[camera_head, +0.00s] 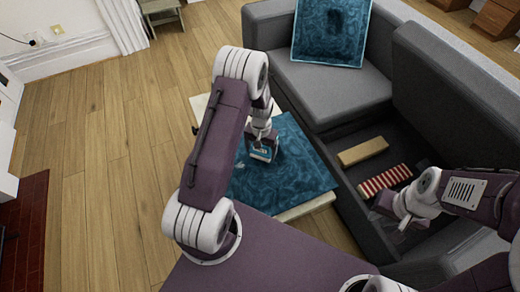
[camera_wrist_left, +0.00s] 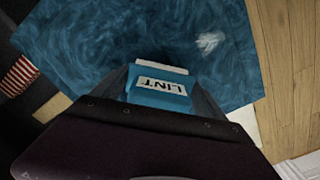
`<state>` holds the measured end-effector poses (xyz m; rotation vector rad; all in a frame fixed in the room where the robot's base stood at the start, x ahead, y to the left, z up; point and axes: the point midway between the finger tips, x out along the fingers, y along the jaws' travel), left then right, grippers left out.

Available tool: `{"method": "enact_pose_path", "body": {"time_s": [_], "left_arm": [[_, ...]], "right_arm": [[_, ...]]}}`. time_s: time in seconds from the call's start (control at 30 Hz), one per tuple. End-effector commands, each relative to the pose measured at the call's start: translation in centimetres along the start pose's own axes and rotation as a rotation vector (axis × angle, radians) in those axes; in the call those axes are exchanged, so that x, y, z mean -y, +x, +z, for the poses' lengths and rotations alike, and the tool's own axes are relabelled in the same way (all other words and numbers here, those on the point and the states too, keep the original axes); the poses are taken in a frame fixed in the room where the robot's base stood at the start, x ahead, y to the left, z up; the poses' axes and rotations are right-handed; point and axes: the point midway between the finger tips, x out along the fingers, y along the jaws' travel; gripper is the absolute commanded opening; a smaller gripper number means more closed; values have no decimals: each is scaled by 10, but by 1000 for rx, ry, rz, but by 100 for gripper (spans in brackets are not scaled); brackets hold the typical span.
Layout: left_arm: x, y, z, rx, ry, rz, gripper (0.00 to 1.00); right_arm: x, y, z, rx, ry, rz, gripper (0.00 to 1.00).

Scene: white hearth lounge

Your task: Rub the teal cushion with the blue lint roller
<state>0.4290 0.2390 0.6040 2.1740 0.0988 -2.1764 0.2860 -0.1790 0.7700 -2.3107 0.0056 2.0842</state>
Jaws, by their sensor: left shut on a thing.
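The teal cushion (camera_head: 290,165) lies flat on a low pale table beside the grey sofa. It also fills much of the left wrist view (camera_wrist_left: 95,45), where a small whitish patch (camera_wrist_left: 209,41) shows on it. My left gripper (camera_head: 262,140) is shut on the blue lint roller (camera_head: 263,152), which is over the cushion. The roller's "LINT" label faces the left wrist camera (camera_wrist_left: 162,88). I cannot tell whether the roller touches the cushion. My right gripper (camera_head: 400,218) is over the sofa's open section; its fingers are too unclear to judge.
A second teal cushion (camera_head: 330,30) leans on the grey sofa (camera_head: 325,92). In the sofa's open storage section lie a tan block (camera_head: 362,151) and a red-and-white striped item (camera_head: 385,181). The pale table's edge (camera_head: 308,207) shows under the cushion. Wooden floor (camera_head: 110,130) is clear at left.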

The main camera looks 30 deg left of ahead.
Motion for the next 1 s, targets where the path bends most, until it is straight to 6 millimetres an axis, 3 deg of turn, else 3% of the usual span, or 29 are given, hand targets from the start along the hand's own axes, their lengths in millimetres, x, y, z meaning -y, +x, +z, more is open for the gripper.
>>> {"method": "enact_pose_path", "body": {"time_s": [0.03, 0.17, 0.7, 1.0], "left_arm": [[0, -8, 0, 0, 0, 0, 39], [-1, -40, -1, -3, 1, 0, 39], [-3, -85, -4, -2, 2, 0, 39], [-4, -88, -4, -1, 3, 0, 39]], "right_arm": [[0, -10, -1, 0, 0, 0, 21], [0, -21, -2, 0, 0, 0, 21], [1, -65, -7, 0, 0, 0, 21], [1, -67, -7, 0, 0, 0, 21]]}}
